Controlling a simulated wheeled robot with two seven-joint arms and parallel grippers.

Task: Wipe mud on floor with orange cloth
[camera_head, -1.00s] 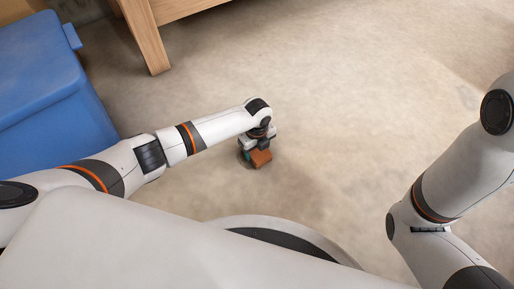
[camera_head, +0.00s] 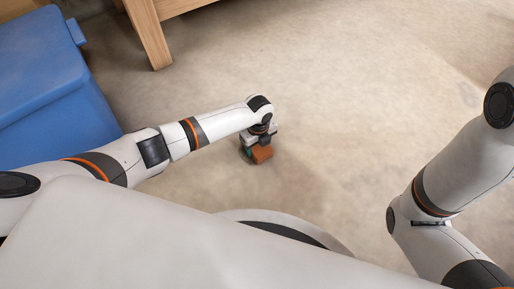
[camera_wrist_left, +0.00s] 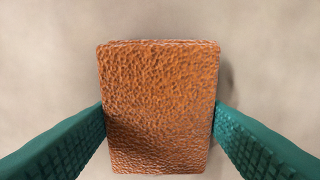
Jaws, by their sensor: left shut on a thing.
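The orange cloth (camera_head: 262,154) looks like a thick, rough-textured block. It fills the middle of the left wrist view (camera_wrist_left: 160,105), between two green fingers. My left gripper (camera_head: 254,148) points down at the floor and is shut on the cloth. The cloth is at or close above the concrete floor (camera_head: 340,120); I cannot tell if it touches. No distinct mud shows in either view; the floor around the cloth looks plain beige. My right arm stands at the right side of the head view, but its gripper is out of view.
A blue lidded bin (camera_head: 50,90) stands at the upper left. A wooden leg (camera_head: 148,35) of a piece of furniture stands at the top, right of the bin. The floor in the middle and upper right is clear.

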